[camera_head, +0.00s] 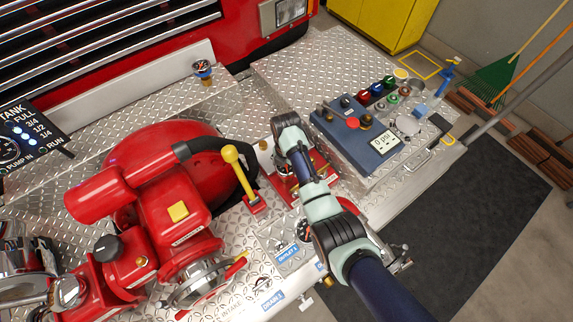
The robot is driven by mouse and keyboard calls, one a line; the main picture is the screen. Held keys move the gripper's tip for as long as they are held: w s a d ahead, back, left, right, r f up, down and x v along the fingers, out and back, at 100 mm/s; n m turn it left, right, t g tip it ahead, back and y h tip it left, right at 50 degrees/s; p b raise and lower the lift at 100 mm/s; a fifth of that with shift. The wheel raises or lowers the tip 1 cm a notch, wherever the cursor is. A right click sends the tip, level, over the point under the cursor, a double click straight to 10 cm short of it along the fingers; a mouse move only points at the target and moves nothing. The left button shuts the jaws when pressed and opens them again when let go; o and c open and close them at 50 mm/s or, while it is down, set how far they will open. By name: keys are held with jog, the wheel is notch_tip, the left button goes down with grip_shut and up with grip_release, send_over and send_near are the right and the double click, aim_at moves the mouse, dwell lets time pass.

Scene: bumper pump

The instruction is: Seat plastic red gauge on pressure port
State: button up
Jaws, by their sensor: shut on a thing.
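My arm reaches in from the lower right, and its wrist hangs over a small red base on the diamond-plate deck, right of the yellow-handled lever. My gripper (285,170) points down below the wrist, beside the red base (315,186). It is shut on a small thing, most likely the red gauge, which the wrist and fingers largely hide. I cannot make out the pressure port, nor whether the held thing touches anything. Another small round gauge with a brass-coloured stem (203,70) stands upright on the deck at the back left.
A large red pump (165,190) fills the left. The yellow lever (238,172) stands close left of my gripper. A blue-grey control box (357,140) with knobs and a display is close on the right. A dial (303,230) is partly behind my arm. Bare deck lies behind.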

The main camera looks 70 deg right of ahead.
jog(key=shift+f, duration=0.2)
jog(key=o, duration=1.6)
jog(key=shift+a, duration=0.1)
notch_tip(320, 180, up, 12)
